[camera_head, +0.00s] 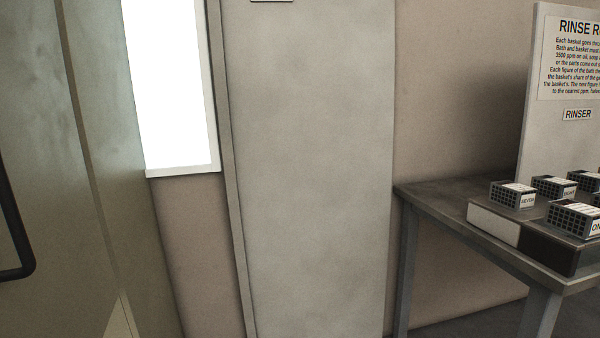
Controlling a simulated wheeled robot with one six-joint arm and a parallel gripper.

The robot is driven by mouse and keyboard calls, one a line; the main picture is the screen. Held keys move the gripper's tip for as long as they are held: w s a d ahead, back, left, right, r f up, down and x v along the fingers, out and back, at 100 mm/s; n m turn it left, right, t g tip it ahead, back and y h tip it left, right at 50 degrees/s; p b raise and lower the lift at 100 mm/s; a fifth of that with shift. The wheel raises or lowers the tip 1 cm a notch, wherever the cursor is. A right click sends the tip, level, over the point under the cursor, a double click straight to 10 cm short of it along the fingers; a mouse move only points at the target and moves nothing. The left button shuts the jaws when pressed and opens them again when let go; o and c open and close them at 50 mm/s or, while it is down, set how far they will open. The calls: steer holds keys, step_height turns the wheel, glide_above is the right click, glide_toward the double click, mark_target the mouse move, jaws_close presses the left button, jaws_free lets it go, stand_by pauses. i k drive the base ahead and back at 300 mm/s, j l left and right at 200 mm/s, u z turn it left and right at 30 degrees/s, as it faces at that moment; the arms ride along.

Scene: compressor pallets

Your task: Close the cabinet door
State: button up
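A tall grey-green panel (45,130) fills the left edge of the view. It has a vertical seam and a black bar handle (17,235), partly cut off by the frame. It looks like a door, but I cannot tell whether it is the cabinet door. A tall pale grey panel (310,170) stands upright in the middle, with a narrow edge along its left side and a small plate at its cut-off top. It may be a cabinet or its door; I see no handle or gap on it. My gripper is not in view.
A grey table (430,200) stands at the right, bearing several small labelled baskets (513,194) on a low stand (493,222). A sign board (530,120) headed "RINSE R" rises behind them. A bright white window (172,85) is in the beige wall between the panels.

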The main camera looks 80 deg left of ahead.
mark_target(58, 279)
steer(key=i+u, duration=0.35)
steer(key=i+l+u, duration=0.1)
steer(key=u, duration=0.25)
steer(key=i+l+u, duration=0.15)
steer(key=u, duration=0.25)
steer(key=i+u, duration=0.1)
steer(key=u, duration=2.85)
steer(key=k+l+u, duration=0.1)
steer(key=k, duration=0.45)
steer(key=k+l+u, duration=0.1)
steer(key=k, duration=0.4)
